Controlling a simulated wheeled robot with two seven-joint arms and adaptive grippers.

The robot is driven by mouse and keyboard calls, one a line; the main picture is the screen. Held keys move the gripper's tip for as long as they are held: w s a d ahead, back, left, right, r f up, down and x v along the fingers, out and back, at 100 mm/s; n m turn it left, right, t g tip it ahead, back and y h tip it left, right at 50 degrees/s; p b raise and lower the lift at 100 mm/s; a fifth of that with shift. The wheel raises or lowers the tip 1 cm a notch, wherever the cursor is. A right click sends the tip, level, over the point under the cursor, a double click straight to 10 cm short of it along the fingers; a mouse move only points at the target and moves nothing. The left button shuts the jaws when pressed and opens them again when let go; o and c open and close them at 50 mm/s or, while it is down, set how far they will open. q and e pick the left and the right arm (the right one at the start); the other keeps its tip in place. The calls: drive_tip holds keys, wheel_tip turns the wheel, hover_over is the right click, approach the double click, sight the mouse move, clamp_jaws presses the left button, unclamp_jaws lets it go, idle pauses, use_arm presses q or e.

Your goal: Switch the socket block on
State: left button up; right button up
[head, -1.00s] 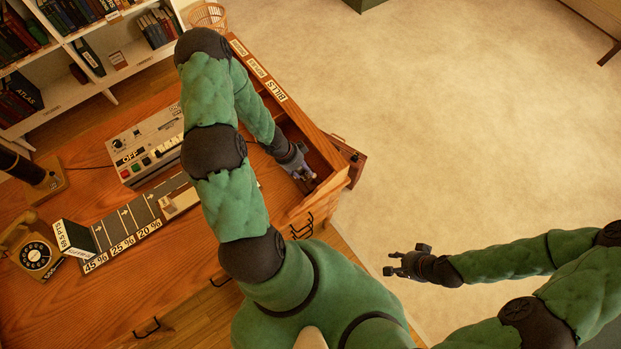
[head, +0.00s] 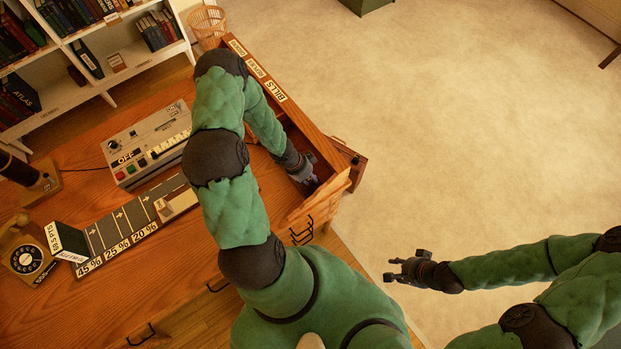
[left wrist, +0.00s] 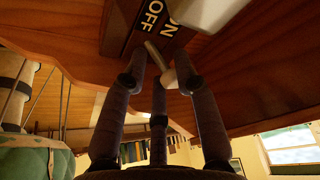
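The socket block (left wrist: 122,32) shows in the left wrist view as a dark brown block against wood, with white OFF and ON labels. A small pale lever (left wrist: 158,58) sits by the labels, between my finger ends. My left gripper (left wrist: 159,66) has its fingers spread around that lever; I cannot tell whether they touch it. In the head view my left gripper (head: 306,172) reaches down inside the wooden compartment at the desk's right end, and the block is hidden there. My right gripper (head: 392,268) is open and empty over the pale carpet.
The compartment's long rim (head: 279,92) carries a BILLS label. A control panel (head: 150,140) with its own OFF sign, a grey lane board (head: 125,225) and a telephone (head: 28,258) stand on the desk (head: 185,265). The carpet (head: 470,130) to the right is clear.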

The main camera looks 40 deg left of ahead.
use_arm(q)
drive_tip(key=shift+s, duration=0.1)
clamp_jaws()
drive_tip(key=shift+d+r+p, duration=0.1)
drive_tip(key=shift+p, duration=0.35)
drive_tip(key=g+p, duration=0.1)
drive_tip(key=p, duration=0.4)
drive_tip(key=shift+w, duration=0.25)
drive_tip(key=g+p, duration=0.1)
drive_tip(key=p, duration=0.3)
drive_tip(key=shift+w+y+p, duration=0.35)
drive_tip(key=shift+w+y, duration=0.05)
drive_tip(key=shift+f+g+p, duration=0.2)
drive_tip(key=shift+g+p, duration=0.1)
drive_tip(key=shift+g, duration=0.1)
drive_tip(key=shift+w+f, duration=0.1)
drive_tip(key=shift+w, duration=0.05)
drive_tip(key=shift+d+n+g+b, duration=0.1)
drive_tip(key=shift+n+g+b, duration=0.25)
drive_tip(key=shift+g, duration=0.15)
